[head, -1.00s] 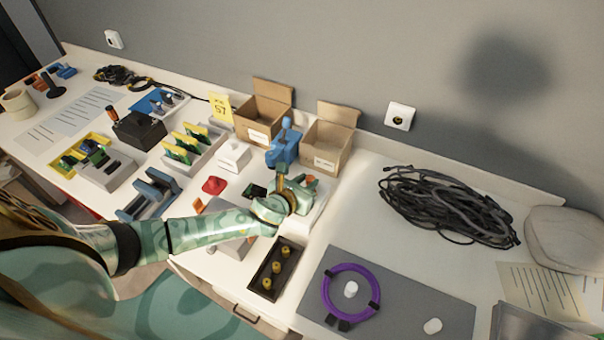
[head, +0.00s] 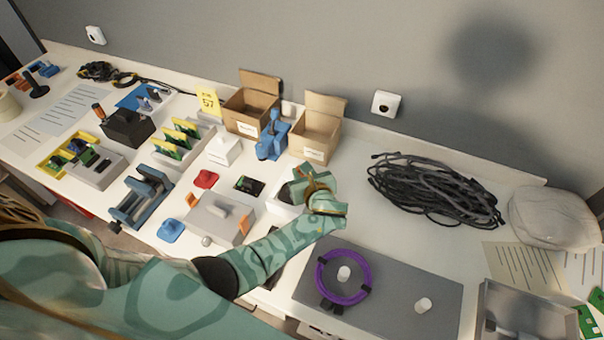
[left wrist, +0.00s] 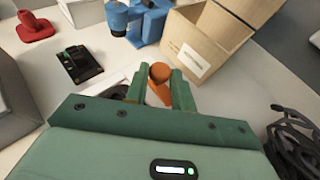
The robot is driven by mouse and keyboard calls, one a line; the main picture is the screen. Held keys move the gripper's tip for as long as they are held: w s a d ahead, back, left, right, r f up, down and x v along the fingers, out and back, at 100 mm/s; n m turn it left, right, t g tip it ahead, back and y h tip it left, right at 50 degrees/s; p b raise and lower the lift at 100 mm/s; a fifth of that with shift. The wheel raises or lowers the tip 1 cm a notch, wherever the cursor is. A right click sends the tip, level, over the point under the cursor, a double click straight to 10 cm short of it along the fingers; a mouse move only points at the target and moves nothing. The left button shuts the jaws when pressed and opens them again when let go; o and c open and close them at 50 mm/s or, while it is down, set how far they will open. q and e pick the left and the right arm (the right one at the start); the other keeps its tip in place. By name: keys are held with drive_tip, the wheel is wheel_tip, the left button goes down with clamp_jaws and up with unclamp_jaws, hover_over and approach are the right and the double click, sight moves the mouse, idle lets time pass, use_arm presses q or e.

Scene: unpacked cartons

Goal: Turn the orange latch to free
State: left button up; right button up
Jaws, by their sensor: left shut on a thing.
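The orange latch shows in the left wrist view as a round orange knob (left wrist: 160,72) with a flat orange lever below it. It sits over a white base (left wrist: 118,78) beside a dark round part. My left gripper (left wrist: 161,82) is shut on the orange latch, one green finger on each side of the knob. In the head view my left gripper (head: 299,180) is over the white base (head: 284,204), in front of the open cartons, and hides the latch. My right gripper is in neither view.
A blue fixture (head: 271,140) and two open cartons (head: 316,138) stand just behind. A small green-and-black board (head: 248,185) lies to the left. A black cable coil (head: 430,190) and a purple ring (head: 322,280) on a grey mat lie to the right.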

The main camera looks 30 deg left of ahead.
use_arm(q)
drive_tip(key=shift+w+r+n+y, duration=0.1)
drive_tip(key=shift+w+n+y, duration=0.05)
drive_tip(key=shift+n+y, duration=0.25)
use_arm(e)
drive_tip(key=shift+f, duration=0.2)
use_arm(q)
drive_tip(key=o, duration=0.7)
drive_tip(key=shift+c, duration=0.2)
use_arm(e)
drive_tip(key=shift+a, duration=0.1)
use_arm(q)
drive_tip(key=shift+g, duration=0.3)
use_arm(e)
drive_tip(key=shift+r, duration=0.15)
